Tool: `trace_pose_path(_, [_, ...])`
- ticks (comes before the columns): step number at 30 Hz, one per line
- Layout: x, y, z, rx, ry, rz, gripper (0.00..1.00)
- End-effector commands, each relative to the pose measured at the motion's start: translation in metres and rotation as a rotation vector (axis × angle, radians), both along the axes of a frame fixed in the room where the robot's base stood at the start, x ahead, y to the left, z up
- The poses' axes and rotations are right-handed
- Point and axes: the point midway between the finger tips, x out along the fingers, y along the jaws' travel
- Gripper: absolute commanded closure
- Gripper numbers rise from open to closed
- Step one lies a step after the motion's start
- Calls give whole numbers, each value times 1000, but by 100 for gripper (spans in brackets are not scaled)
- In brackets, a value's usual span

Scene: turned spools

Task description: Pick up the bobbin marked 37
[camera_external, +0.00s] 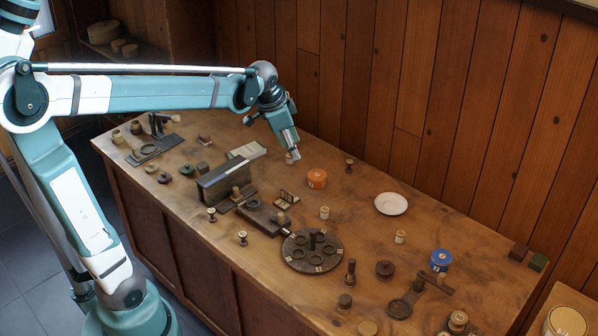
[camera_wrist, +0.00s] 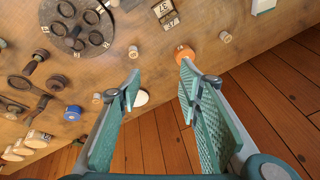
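My gripper (camera_external: 291,147) is over the back of the bench, left of the orange round box (camera_external: 317,178). In the wrist view my gripper (camera_wrist: 160,74) has its fingers wide apart with nothing between them. A small card holder (camera_wrist: 165,12) shows cards that seem to read 37 and 47; it also stands on the bench in the external view (camera_external: 287,198). Pale bobbins stand near the gripper (camera_external: 291,158), in the middle (camera_external: 324,212) and farther right (camera_external: 400,236). Their marks are too small to read, so I cannot tell which bobbin is 37.
A dark round rack (camera_external: 298,262) with rings lies mid-bench. A white saucer (camera_external: 391,204) and a blue round box (camera_external: 441,259) are to the right. A long dark trough-like block (camera_external: 212,187) stands at left. A wood-panelled wall rises behind the bench.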

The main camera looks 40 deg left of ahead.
Motion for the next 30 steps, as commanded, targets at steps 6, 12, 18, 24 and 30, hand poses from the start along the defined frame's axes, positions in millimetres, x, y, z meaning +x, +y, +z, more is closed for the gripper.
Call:
trace_pose_path(6, [41,1,1,28,37,-76,65])
trace_pose_path(12, [75,2,-3,52,70,-149,65])
trace_pose_path(18, [110,3,-11,73,103,-222,65])
trace_pose_path(24, [144,4,-23,93,137,-297,65])
trace_pose_path(30, [177,5,-37,109,169,-371,65])
